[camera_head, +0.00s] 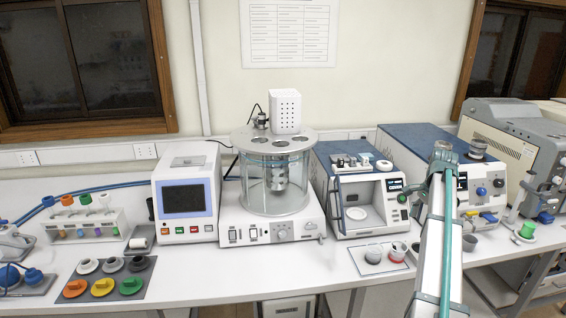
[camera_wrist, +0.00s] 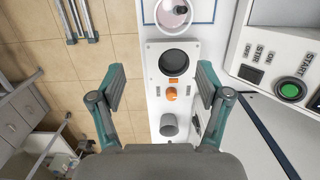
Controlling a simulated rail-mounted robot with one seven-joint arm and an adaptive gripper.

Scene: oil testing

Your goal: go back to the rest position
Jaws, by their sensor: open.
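My gripper (camera_wrist: 162,88) is open, with its two teal-and-grey fingers spread apart and nothing between them. In the wrist view it hangs above a white panel (camera_wrist: 153,110) with a dark round opening (camera_wrist: 174,62), an orange knob-like piece (camera_wrist: 172,94) and a grey cylinder (camera_wrist: 169,125). These lie below and between the fingers, and I see no contact.
A cup with pink content (camera_wrist: 174,14) stands ahead of the gripper. An instrument with a green START button (camera_wrist: 290,90) is at the right. In the head view, a glass bath (camera_head: 274,185), a screen device (camera_head: 187,200) and colored lids (camera_head: 103,287) line the bench. Tiled floor lies left.

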